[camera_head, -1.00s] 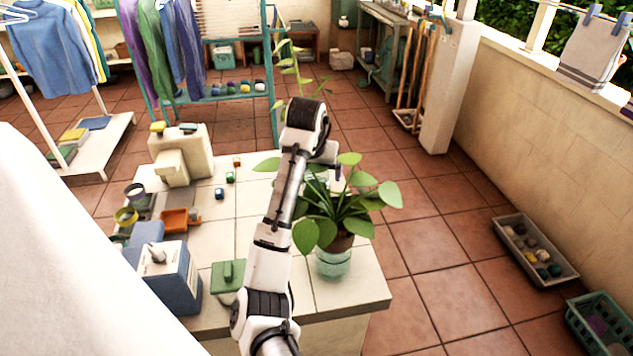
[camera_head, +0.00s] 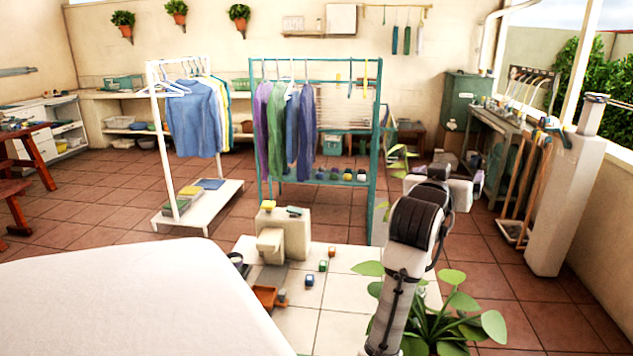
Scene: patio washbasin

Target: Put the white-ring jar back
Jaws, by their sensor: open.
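I cannot pick out a white-ring jar for certain. A small dark pot with a pale rim (camera_head: 236,259) stands at the left edge of the tiled counter (camera_head: 335,327), partly cut off by the white surface in front; I cannot tell whether it is that jar. My gripper (camera_head: 477,184) is small and partly hidden at the far end of my arm, above the floor beyond the counter's right part. It is open, and I see no jar in it. My arm hides part of the counter and plant.
A leafy plant (camera_head: 447,322) stands close to my arm at the right. A stone block (camera_head: 284,235), small cubes (camera_head: 323,265) and an orange scoop (camera_head: 268,297) are on the counter. A teal clothes rack (camera_head: 374,150) stands behind. Open floor lies at the right.

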